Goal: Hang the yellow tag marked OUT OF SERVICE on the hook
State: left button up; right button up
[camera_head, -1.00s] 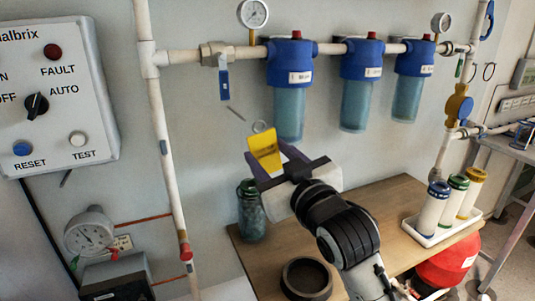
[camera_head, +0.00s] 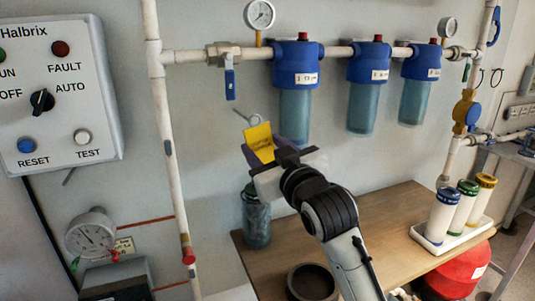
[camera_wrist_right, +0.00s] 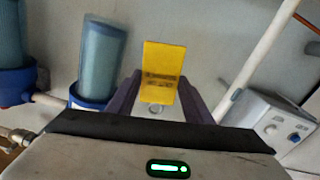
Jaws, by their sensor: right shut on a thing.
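The yellow tag (camera_head: 259,142) with dark lettering too small to read is held by my right gripper (camera_head: 272,152), whose purple fingers are shut on it. A metal ring (camera_head: 255,119) sits at its upper edge. The tag also shows in the wrist view (camera_wrist_right: 163,70), between the fingers (camera_wrist_right: 160,98), with the ring (camera_wrist_right: 156,108) below it in that picture. A thin metal rod, apparently the hook (camera_head: 241,116), projects from the wall just left of the ring. I cannot tell whether rod and ring touch. My left gripper is not in view.
A blue valve handle (camera_head: 230,85) hangs above the rod, and blue-capped filters (camera_head: 295,64) line the pipe to the right. A white vertical pipe (camera_head: 163,120) stands left. Below are a bottle (camera_head: 257,222), a dark ring (camera_head: 312,283) and a tray of cartridges (camera_head: 437,243) on the bench (camera_head: 390,215).

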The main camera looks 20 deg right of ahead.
aim_at(261, 149)
jog(key=shift+w+a+f+b, duration=0.1)
jog(key=shift+w+b, duration=0.5)
jog(key=shift+w, duration=0.95)
jog(key=shift+w+f, duration=0.3)
jog(key=shift+w, duration=0.2)
jog(key=shift+w+f+p, duration=0.1)
jog(key=shift+f+p, duration=0.05)
jog(key=shift+p, duration=0.25)
jog(key=o, duration=1.1)
